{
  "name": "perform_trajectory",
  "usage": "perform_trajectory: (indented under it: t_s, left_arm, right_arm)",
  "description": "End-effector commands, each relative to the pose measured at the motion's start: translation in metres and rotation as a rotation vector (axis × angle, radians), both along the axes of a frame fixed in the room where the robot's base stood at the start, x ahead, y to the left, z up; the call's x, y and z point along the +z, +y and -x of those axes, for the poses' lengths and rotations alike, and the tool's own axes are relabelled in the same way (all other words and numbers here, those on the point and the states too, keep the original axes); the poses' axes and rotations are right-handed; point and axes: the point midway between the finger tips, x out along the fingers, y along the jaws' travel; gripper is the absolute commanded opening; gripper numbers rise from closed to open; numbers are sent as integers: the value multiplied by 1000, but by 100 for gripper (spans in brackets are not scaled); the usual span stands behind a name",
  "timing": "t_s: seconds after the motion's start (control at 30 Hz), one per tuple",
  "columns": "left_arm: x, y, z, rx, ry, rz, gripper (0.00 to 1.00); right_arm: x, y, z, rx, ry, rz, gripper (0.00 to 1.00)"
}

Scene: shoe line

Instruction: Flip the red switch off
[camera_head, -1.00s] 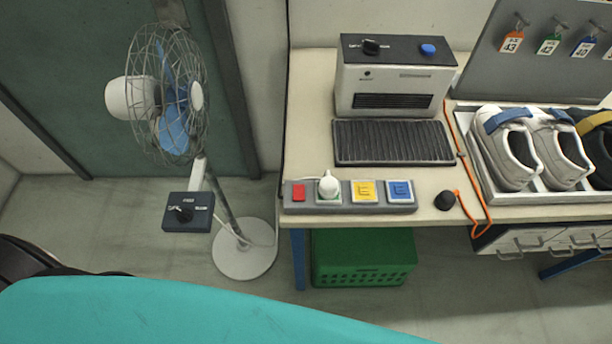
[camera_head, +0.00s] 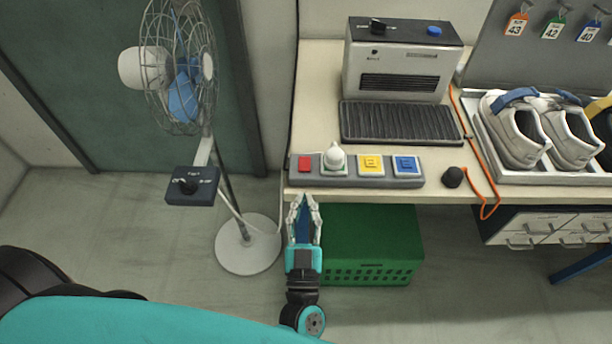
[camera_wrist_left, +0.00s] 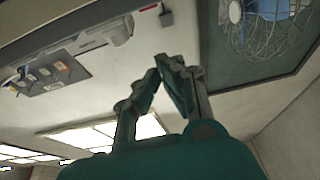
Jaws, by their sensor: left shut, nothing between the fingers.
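The red switch (camera_head: 305,163) sits at the left end of a grey power strip (camera_head: 297,178) along the table's front edge. A white plug (camera_head: 334,157) stands in the socket beside it, with yellow (camera_head: 370,164) and blue (camera_head: 405,164) squares further right. My left gripper (camera_head: 304,200) is in front of and below the strip's left end, pointing toward the table. It is empty, with its fingertips apart from the switch. In the left wrist view, the closed fingers (camera_wrist_left: 171,64) show large; a small red patch (camera_wrist_left: 167,19) lies beyond them. My right gripper is not in view.
A heater-like box (camera_head: 400,65) and dark ribbed mat (camera_head: 400,122) are behind the strip. A black knob (camera_head: 453,177) with orange cord and a shoe tray (camera_head: 487,146) lie right. A fan (camera_head: 180,70) stands left. A green crate (camera_head: 370,255) is under the table.

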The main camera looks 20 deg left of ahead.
Motion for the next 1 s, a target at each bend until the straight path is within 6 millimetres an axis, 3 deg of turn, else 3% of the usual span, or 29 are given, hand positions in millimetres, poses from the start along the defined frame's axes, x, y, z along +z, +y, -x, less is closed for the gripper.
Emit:
perform_trajectory:
  t_s: [0.37,0.87,0.9,1.0]
  left_arm:
    - [3,2,-7,-2,-1,-1,0]
    - [37,27,-96,-3,-2,-3,0]
    - [20,26,-93,-6,7,-6,0]
    - [6,26,-92,-4,5,-4,0]
  right_arm:
    - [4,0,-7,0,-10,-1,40]
    - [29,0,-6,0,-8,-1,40]
    - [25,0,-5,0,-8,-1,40]
    - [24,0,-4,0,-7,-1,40]
